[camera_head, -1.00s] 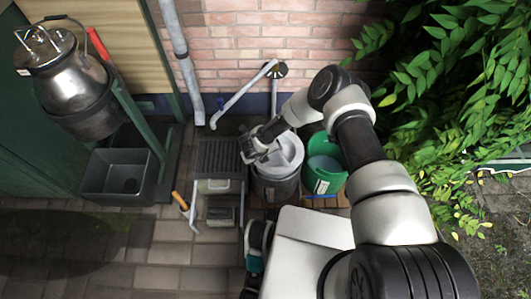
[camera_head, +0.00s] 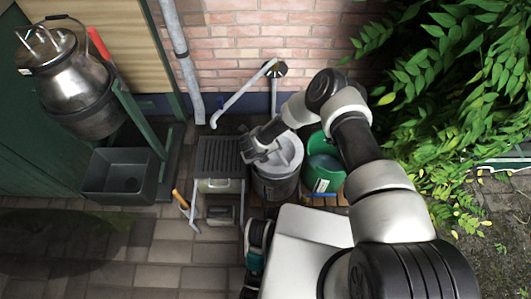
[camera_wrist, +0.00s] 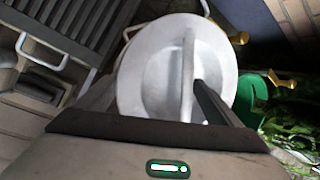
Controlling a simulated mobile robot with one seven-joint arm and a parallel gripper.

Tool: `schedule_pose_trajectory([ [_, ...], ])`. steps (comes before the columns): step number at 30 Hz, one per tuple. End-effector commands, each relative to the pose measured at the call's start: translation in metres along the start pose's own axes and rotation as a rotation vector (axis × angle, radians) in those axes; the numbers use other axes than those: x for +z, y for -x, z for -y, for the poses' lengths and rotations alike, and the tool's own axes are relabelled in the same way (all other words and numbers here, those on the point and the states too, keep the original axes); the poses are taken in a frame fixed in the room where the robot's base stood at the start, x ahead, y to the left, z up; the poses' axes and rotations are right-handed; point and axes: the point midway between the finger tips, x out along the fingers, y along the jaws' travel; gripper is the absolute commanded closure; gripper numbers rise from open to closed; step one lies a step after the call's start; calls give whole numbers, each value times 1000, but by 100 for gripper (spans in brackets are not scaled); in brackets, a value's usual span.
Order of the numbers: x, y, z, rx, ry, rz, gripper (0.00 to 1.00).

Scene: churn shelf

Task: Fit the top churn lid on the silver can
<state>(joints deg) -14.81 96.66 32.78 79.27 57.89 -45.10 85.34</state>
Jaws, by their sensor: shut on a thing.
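The churn lid (camera_head: 290,152) is a round, pale grey disc with a raised bar handle across it. It fills the middle of the wrist view (camera_wrist: 150,80). My gripper (camera_head: 262,152) is shut on the lid's bar; one dark finger (camera_wrist: 208,98) shows against the bar in the wrist view. The silver can (camera_head: 275,188) stands upright directly below, and the lid covers its mouth. I cannot tell whether the lid is fully seated or slightly above the rim. My gripper hides part of the lid's left side.
A green bucket (camera_head: 325,183) stands close on the right of the can. A dark slatted rack (camera_head: 219,153) is close on the left. A large steel churn (camera_head: 75,85) hangs over a grey basin (camera_head: 120,178) at far left. A brick wall (camera_head: 270,40) is behind.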

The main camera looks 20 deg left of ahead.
Motion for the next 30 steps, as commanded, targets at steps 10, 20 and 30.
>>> schedule_pose_trajectory([
  [10,-6,-18,-6,2,2,4,48],
  [20,-8,-25,-8,0,1,5,48],
  [30,-9,-26,-9,1,2,4,48],
])
